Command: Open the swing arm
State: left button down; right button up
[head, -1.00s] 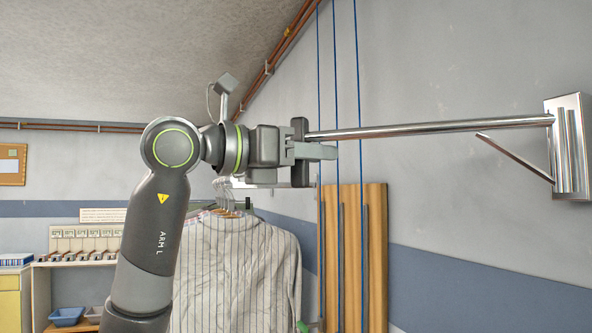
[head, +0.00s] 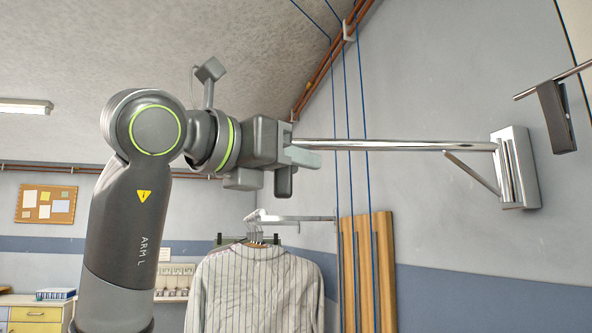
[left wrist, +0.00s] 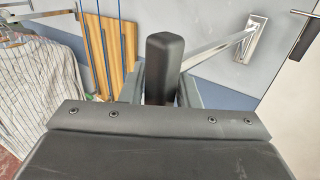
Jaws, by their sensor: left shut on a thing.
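The swing arm is a chrome bar (head: 400,145) with a slanting brace, mounted on a metal wall bracket (head: 516,168) at the right. It reaches left from the bracket to my left gripper (head: 298,156). A dark upright grip (head: 284,182) is at the bar's free end; its lower part shows below the fingers. In the left wrist view, the rounded black grip (left wrist: 164,62) stands between my fingers, and the bar (left wrist: 220,46) runs back to the bracket (left wrist: 250,38). My left gripper is shut on the grip. The right gripper is out of view.
Blue lines (head: 350,110) run down behind the bar. A wooden slatted panel (head: 385,265) and a striped shirt (head: 255,290) on a hanger rail (head: 300,218) are below. A dark fixture (head: 556,117) with a rod is on the wall at far right.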

pick_arm(q)
jog(key=shift+w+a, duration=0.1)
jog(key=shift+a, duration=0.1)
jog(key=c, duration=1.5)
grip_release()
jog(key=shift+o, duration=1.3)
jog(key=shift+a, duration=0.45)
